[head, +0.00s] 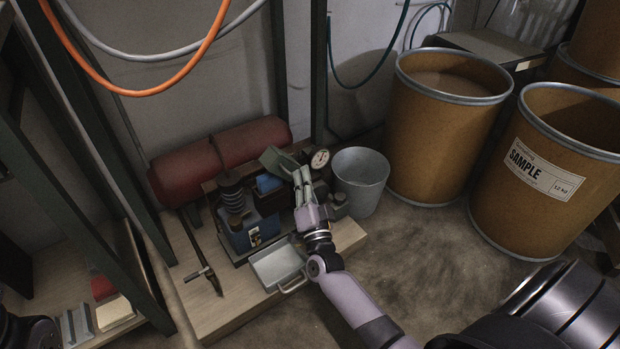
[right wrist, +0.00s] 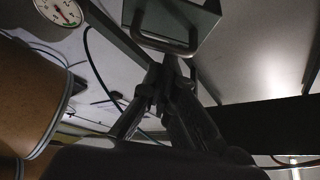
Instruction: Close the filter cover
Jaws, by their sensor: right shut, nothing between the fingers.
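The filter cover (head: 277,160) is a grey-green metal lid, tilted up at the back of the machine beside the dial gauge. In the right wrist view a grey-green metal piece with a bar handle, which looks like the cover (right wrist: 196,18), is just beyond the fingertips. A blue block (head: 268,183) shows in the dark housing below the cover. My right gripper (head: 301,176) is shut and empty, its fingers pointing up and away at the cover's right side. In the right wrist view the fingertips (right wrist: 168,68) are close to the handle; contact cannot be told. My left gripper is not in view.
The machine stands on a wooden platform (head: 222,306) with a metal tray (head: 277,266) in front. A dial gauge (head: 320,159) and a grey bucket (head: 361,180) are close on the right. A red cylinder (head: 186,176) lies behind. Large brown drums (head: 437,140) stand farther right.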

